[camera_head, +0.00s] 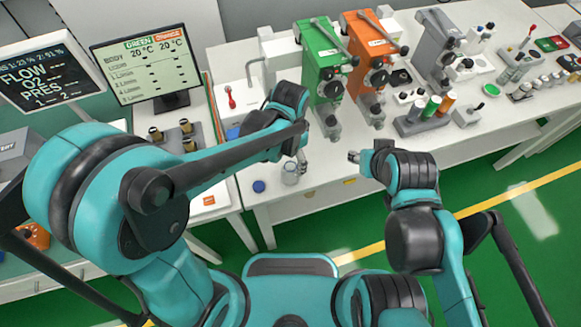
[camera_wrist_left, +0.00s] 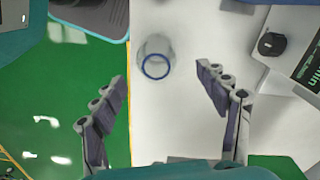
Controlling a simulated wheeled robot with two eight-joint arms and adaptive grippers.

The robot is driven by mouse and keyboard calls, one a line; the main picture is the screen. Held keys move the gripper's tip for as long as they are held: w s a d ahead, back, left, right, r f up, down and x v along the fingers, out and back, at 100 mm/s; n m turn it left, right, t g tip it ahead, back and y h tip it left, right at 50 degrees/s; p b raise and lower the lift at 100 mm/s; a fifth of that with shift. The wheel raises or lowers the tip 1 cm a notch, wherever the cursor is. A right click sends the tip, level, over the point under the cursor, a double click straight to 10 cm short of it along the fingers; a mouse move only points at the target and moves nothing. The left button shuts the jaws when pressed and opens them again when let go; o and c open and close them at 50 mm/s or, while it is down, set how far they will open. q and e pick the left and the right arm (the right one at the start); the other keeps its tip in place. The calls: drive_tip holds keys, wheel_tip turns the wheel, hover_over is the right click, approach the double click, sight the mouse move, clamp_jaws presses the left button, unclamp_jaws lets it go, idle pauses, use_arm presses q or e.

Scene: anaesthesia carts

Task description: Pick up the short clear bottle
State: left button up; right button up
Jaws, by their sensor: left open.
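The short clear bottle (camera_head: 290,174) stands near the front edge of the white bench. In the left wrist view the clear bottle (camera_wrist_left: 153,48) shows from above with a blue ring, beyond the fingertips and between their lines. My left gripper (camera_head: 301,158) is beside the bottle in the head view, partly hidden by its own arm. In the wrist view my left gripper (camera_wrist_left: 160,76) is open with nothing between its fingers. My right gripper (camera_head: 354,157) is right of the bottle, small and apart from it; its jaw state is unclear.
Green (camera_head: 323,62), orange (camera_head: 370,55) and grey (camera_head: 435,48) devices stand behind on the bench. A monitor (camera_head: 146,67) is at left. The bench's front edge is close to the bottle.

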sight(291, 171)
use_arm(q)
drive_tip(key=f+b, duration=0.1)
drive_tip(key=f, duration=0.1)
drive_tip(key=f+b, duration=0.1)
drive_tip(key=f, duration=0.2)
drive_tip(key=f+b, duration=0.1)
drive_tip(key=f, duration=0.1)
drive_tip(key=shift+s+f, duration=0.25)
drive_tip(key=shift+f, duration=0.1)
drive_tip(key=shift+r, duration=0.1)
drive_tip(key=c, duration=1.3)
